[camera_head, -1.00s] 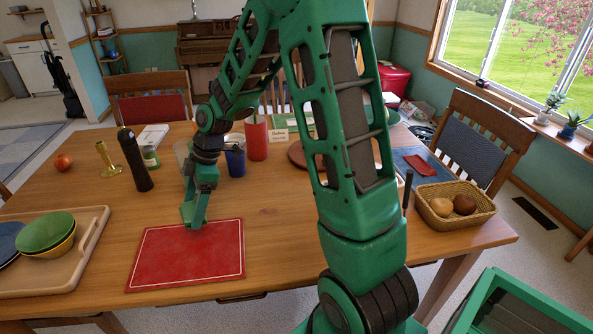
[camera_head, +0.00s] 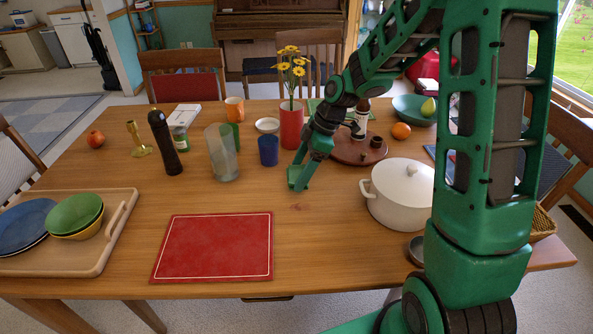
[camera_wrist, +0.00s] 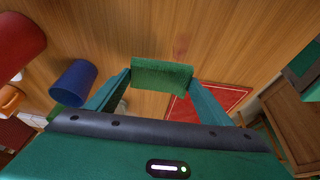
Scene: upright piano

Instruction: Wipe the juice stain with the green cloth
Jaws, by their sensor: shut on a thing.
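My gripper (camera_head: 299,184) is low over the wooden table, between the blue cup and the white pot. In the wrist view my gripper (camera_wrist: 160,80) is shut on the green cloth (camera_wrist: 162,75), which spans the gap between its fingers. In the head view the cloth cannot be told apart from the green gripper. The juice stain is a faint reddish patch (camera_head: 297,207) on the bare wood, just in front of the gripper. It also shows in the wrist view (camera_wrist: 182,45), beyond the cloth and apart from it in the picture.
The white pot (camera_head: 398,197) stands close right of the gripper. The blue cup (camera_head: 268,151) and red vase (camera_head: 291,128) are behind left. A red placemat (camera_head: 213,247) lies front left. A round wooden tray (camera_head: 360,151) is behind right. Bare wood surrounds the stain.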

